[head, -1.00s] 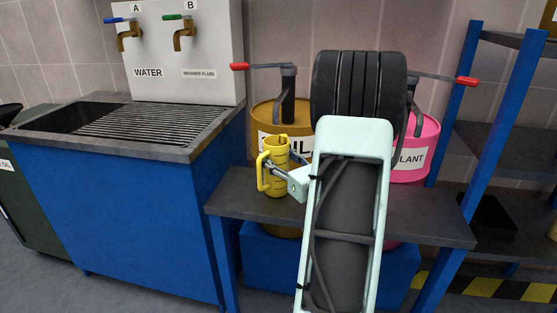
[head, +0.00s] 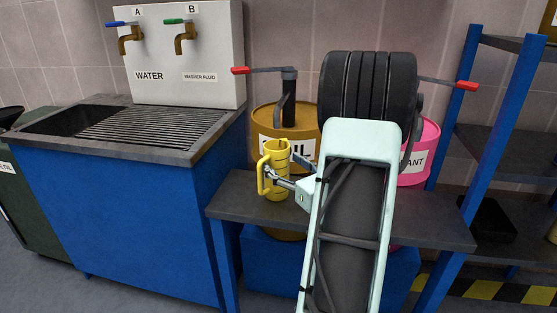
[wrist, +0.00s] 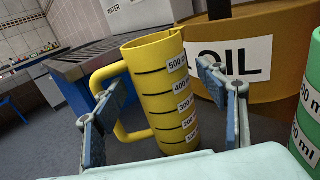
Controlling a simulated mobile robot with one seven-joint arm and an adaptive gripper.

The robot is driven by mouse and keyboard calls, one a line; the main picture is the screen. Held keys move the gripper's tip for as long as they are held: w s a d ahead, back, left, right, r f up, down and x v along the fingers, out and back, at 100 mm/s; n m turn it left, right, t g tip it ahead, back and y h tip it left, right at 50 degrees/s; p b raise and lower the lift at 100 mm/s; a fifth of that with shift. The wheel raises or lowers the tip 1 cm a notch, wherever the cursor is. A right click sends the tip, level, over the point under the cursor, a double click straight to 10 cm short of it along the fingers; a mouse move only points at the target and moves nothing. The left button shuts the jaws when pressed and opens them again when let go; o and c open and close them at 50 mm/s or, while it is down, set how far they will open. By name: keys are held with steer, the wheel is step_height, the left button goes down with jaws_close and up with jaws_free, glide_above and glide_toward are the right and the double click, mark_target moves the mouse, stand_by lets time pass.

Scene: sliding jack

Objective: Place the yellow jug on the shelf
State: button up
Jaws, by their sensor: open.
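The yellow jug (head: 277,172) stands upright on the low grey bench, in front of the oil drum, with its handle to the left. In the wrist view the jug (wrist: 165,95) shows its millilitre labels. My gripper (head: 285,168) is beside the jug on its right and front. In the wrist view my gripper's (wrist: 160,88) fingers are spread, one on each side of the jug. The left finger overlaps the handle in the picture; I cannot tell whether it touches. A blue-posted shelf rack (head: 497,140) stands at the right.
The low bench (head: 240,203) carries the jug. A brown oil drum (head: 262,120) and a pink drum (head: 425,155) stand behind it, with red-handled levers above. A green container (wrist: 308,110) is close to the right of my gripper. A sink counter (head: 150,150) is at the left.

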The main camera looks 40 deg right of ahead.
steer(key=s, duration=0.4)
steer(key=shift+s+a, duration=0.15)
steer(key=shift+s, duration=0.15)
